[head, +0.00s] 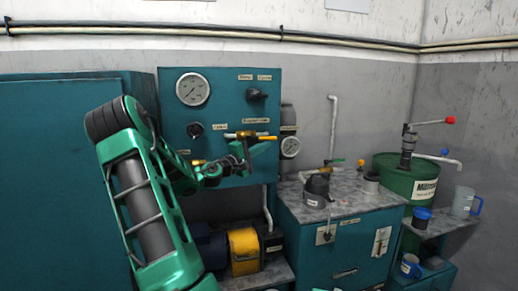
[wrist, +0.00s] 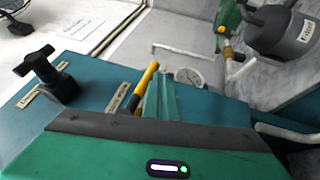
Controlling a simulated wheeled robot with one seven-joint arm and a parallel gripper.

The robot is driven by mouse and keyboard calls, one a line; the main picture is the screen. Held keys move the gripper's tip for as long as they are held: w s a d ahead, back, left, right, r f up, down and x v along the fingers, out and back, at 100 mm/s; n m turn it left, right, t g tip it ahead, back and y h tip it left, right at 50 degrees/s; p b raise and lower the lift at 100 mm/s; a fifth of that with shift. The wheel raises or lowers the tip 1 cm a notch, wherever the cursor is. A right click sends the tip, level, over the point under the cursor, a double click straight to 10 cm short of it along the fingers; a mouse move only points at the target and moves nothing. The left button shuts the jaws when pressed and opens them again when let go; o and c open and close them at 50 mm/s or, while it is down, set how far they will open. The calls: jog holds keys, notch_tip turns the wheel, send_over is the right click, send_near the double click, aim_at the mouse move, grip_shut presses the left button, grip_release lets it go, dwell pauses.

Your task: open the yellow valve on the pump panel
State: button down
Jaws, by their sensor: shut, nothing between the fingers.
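The teal pump panel (head: 219,100) stands in the middle of the head view, partly covered by my arm. The yellow valve handle (head: 246,134) is a bar lying across the panel's lower right part. In the wrist view the yellow handle (wrist: 146,84) runs slantwise, its lower part partly hidden.
A black knob (head: 256,94) and a round gauge (head: 192,89) sit higher on the panel. A smaller gauge (head: 290,147) is at its right. A cabinet (head: 345,232) with a grey top and a green drum (head: 402,177) stand to the right.

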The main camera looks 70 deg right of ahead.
dwell(0.3)
jog(key=v, duration=0.7)
jog(key=shift+w+a, duration=0.2)
jog(key=shift+w, duration=0.05)
jog(key=shift+s+f, duration=0.1)
dwell(0.4)
